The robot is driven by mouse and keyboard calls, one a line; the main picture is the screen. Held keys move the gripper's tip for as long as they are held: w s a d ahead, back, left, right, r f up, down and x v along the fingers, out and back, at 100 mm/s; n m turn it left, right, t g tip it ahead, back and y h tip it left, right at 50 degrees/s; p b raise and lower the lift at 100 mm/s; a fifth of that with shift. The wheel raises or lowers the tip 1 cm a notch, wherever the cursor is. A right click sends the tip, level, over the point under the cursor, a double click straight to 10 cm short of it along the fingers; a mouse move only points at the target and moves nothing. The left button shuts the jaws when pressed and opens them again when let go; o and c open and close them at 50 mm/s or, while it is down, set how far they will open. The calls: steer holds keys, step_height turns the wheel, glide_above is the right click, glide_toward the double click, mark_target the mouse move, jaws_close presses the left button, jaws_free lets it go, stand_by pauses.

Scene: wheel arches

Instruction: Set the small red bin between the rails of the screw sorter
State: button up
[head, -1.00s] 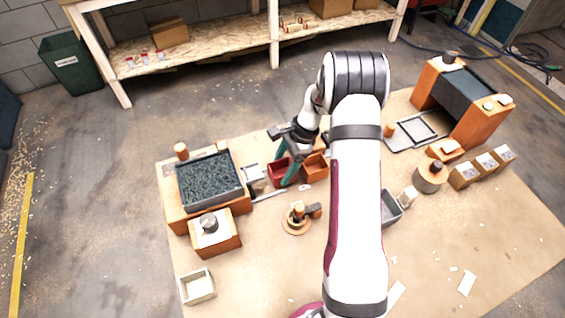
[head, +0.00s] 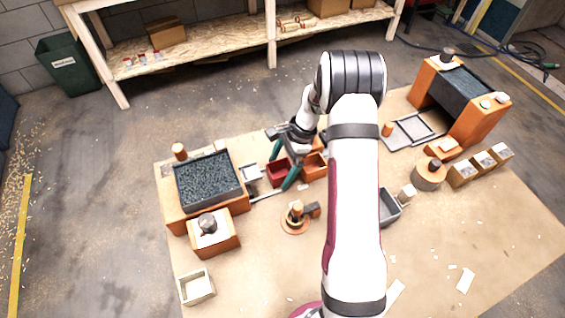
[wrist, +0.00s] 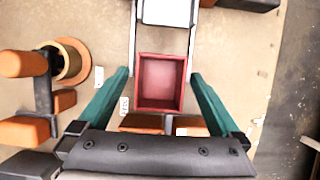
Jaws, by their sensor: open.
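The small red bin (head: 278,173) is empty and upright beside the screw sorter (head: 165,200); it also shows in the wrist view (wrist: 160,83). In the wrist view the left rail (wrist: 132,45) and right rail (wrist: 192,45) run to the bin's far corners, and the bin lines up with the space between them. How the rails pass along its sides is hard to tell. My gripper (wrist: 160,73) is open, with one teal finger on each side of the bin and a visible gap to each wall. In the head view my gripper (head: 283,163) straddles the bin.
An orange bin (head: 315,168) stands just right of the red bin. A round-based orange and black device (head: 296,216) stands in front. A pale plate (wrist: 168,10) lies between the rails. A grey bin (head: 389,207) is partly hidden by my arm.

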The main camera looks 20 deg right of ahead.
steer(key=v, duration=1.6)
steer(key=s+a+r+n+h, duration=0.1)
steer(key=s+a+r+n, duration=0.6)
steer(key=s+a, duration=0.6)
steer(key=s+a+f+n+h, duration=0.1)
steer(key=s+a+n, duration=0.15)
steer(key=s, duration=0.55)
steer(key=s+a+f+n+h, duration=0.1)
steer(key=s+a+n, duration=0.15)
steer(key=s, duration=0.45)
steer(key=w+d+r+m, duration=0.1)
steer(key=w+d+m, duration=0.3)
steer(key=w, duration=0.5)
steer(key=w+d+r+m+h, duration=0.1)
steer(key=w+d+r+m, duration=0.15)
steer(key=w, duration=0.55)
steer(key=w+d+m, duration=0.5)
steer(key=w, duration=0.4)
step_height(320, 180, down, 10)
steer(key=w, duration=0.1)
steer(key=shift+w+d, duration=0.4)
steer(key=shift+d, duration=0.05)
steer(key=shift+m, duration=0.25)
